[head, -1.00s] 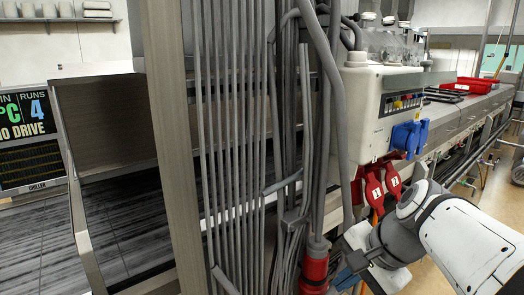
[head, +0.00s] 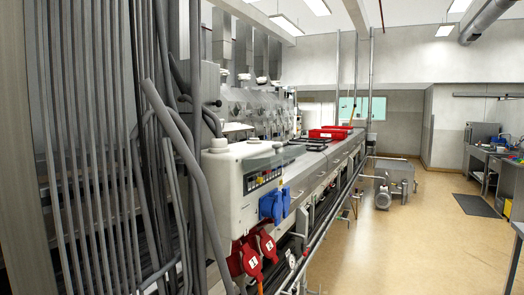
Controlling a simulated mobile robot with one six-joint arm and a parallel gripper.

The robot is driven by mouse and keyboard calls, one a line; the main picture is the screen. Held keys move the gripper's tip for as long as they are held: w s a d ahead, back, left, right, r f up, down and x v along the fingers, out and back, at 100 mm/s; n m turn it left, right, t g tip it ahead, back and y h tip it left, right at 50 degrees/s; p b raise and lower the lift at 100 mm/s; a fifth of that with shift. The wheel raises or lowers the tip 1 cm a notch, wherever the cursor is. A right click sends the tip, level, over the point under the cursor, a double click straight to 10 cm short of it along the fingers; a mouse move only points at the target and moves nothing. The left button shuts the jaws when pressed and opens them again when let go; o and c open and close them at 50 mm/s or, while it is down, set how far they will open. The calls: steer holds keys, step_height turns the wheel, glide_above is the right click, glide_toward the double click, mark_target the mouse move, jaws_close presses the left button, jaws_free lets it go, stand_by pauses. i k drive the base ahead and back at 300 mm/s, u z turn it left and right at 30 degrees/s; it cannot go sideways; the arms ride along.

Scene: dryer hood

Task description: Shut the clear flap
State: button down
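Clear see-through covers (head: 268,112) stand in a row along the top of the long machine, behind the white control box (head: 245,178). They are small and overlap, so I cannot tell which one is the clear flap or whether it is open. My gripper is not in this view.
Grey pipes and cables (head: 100,150) fill the left side. Blue sockets (head: 274,205) and red plugs (head: 245,258) stick out from the control box. A red tray (head: 328,133) lies on the machine. The tan floor (head: 400,240) to the right is open, with a motor unit (head: 383,195) farther back.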

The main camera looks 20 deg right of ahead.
mark_target(270, 154)
steer(key=k, duration=1.2)
steer(key=z, duration=0.55)
steer(key=i, duration=1.45)
steer(key=u, duration=0.3)
